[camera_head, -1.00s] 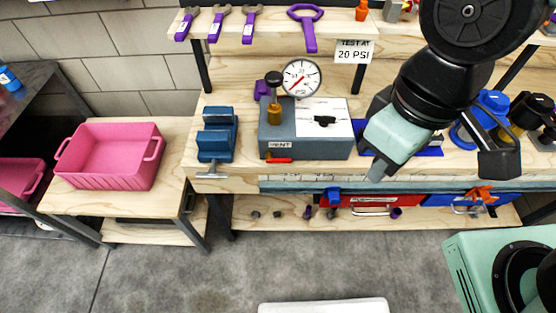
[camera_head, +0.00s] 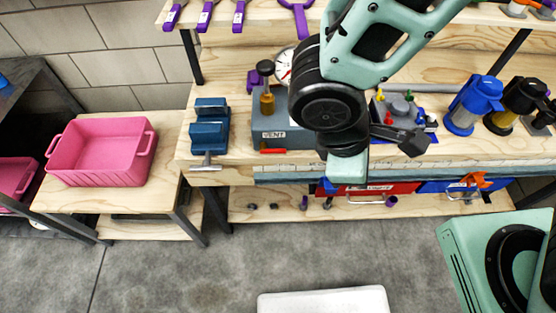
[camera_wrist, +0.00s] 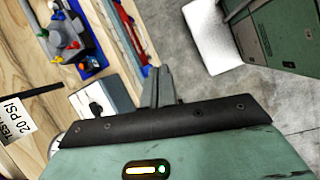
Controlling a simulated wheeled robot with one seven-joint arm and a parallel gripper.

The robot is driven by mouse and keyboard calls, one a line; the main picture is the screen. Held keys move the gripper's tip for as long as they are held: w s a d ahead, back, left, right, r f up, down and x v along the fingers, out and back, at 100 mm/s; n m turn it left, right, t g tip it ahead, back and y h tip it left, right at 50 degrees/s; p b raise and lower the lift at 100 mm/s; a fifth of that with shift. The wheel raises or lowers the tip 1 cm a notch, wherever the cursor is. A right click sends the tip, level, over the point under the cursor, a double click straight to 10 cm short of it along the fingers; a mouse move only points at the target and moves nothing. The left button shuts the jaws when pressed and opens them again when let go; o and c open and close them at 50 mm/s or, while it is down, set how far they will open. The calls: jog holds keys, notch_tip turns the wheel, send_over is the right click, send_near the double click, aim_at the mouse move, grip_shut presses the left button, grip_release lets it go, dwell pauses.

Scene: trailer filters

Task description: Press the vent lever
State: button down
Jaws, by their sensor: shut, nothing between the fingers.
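The red vent lever (camera_head: 273,151) sticks out low on the front of the grey test box (camera_head: 270,138), under its VENT label. The gauge (camera_head: 284,66) behind the box is partly covered by my arm. My gripper (camera_wrist: 158,86) shows in the wrist view with its fingers together and nothing between them. In the head view its pale green body hangs at the bench front, right of the lever and apart from it; its fingertips are hard to make out there. The box's white top (camera_wrist: 101,96) shows in the wrist view, but the lever does not.
A blue vise (camera_head: 208,136) stands left of the box. A pink bin (camera_head: 100,178) sits on a lower side table. Blue and black filter housings (camera_head: 472,103) stand at the right. Red and blue drawers (camera_head: 390,188) lie under the bench edge. The floor in front has free room.

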notch_tip(320, 180, down, 6)
jog(key=w+a+n+t+h, duration=0.1)
jog(key=w+n+t+h, duration=0.15)
jog(key=n, duration=0.25)
jog(key=n+t+y+b, duration=0.1)
jog(key=n+t+y, duration=0.6)
jog(key=n+t, duration=0.65)
send_near(273, 151)
jog(key=s+d+n+g, duration=0.1)
jog(key=n+g, duration=0.1)
jog(key=n, duration=0.1)
jog(key=shift+s+d+m, duration=0.1)
jog(key=shift+s+m, duration=0.1)
jog(key=shift+m, duration=0.05)
jog(key=b+x, duration=0.2)
jog(key=x, duration=0.3)
jog(key=b+x, duration=0.2)
jog(key=x, duration=0.3)
jog(key=shift+f, duration=0.25)
